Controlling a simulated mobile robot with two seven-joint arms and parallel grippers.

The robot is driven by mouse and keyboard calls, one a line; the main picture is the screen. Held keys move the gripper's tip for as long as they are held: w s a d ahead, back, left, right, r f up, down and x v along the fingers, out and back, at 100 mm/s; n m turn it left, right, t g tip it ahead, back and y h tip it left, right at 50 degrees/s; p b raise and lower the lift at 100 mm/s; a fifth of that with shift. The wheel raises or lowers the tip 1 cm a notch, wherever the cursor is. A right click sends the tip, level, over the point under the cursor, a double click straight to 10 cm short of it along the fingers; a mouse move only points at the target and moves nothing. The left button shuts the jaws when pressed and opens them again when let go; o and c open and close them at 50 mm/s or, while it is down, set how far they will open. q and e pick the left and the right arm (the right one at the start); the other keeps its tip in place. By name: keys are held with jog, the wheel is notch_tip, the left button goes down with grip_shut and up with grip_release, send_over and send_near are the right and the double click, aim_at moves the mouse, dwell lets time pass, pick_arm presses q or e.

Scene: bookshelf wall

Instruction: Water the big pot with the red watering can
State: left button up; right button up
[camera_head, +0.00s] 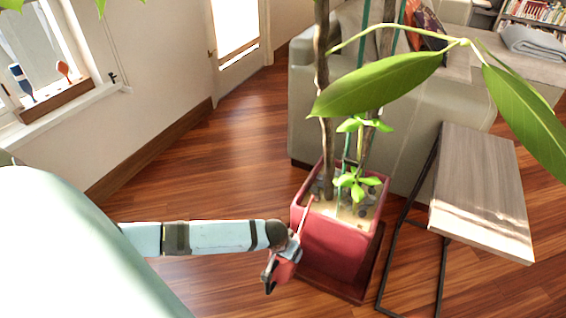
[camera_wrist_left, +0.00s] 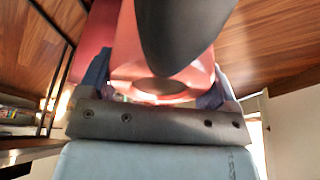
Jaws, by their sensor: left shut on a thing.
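The big pot (camera_head: 337,244) is a square red planter with pale soil and a tall plant, standing on a dark red base on the floor. My left gripper (camera_head: 292,247) is shut on the red watering can (camera_head: 284,271) at the pot's front left side. The can's thin spout (camera_head: 305,216) points up, with its tip over the pot's near left part. No water can be made out. In the left wrist view the can's red body (camera_wrist_left: 125,45) sits between the fingers of my left gripper (camera_wrist_left: 160,88), with a dark handle in front. My right gripper is not in view.
A side table (camera_head: 482,185) with a black metal frame stands right of the pot. A grey sofa (camera_head: 390,125) is behind it. Large leaves (camera_head: 375,85) hang over the pot. The wooden floor at left is clear up to the window wall.

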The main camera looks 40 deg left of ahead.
pick_arm(q)
jog(key=shift+w+a+f+g+b, duration=0.15)
jog(key=shift+w+f+g, duration=0.2)
jog(key=shift+w, duration=0.25)
jog(key=shift+w+a+f+g+b, duration=0.15)
jog(key=shift+w+f+g, duration=0.1)
jog(key=shift+w+g, duration=0.25)
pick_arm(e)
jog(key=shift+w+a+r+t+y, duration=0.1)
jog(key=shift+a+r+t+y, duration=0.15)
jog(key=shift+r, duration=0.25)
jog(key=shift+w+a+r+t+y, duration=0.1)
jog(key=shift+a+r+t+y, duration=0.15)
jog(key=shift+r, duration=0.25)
pick_arm(q)
jog(key=shift+w+r+g+h+p, duration=0.1)
jog(key=shift+r+g+h+p, duration=0.25)
jog(key=shift+r+p, duration=0.7)
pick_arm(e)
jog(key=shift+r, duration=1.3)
pick_arm(q)
jog(key=shift+f, duration=0.25)
jog(key=shift+w+r+g+p, duration=0.15)
jog(key=shift+r+g+p, duration=0.15)
jog(key=shift+r+p, duration=0.75)
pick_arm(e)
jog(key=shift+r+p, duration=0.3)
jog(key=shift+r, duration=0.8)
pick_arm(q)
jog(key=shift+f, duration=0.35)
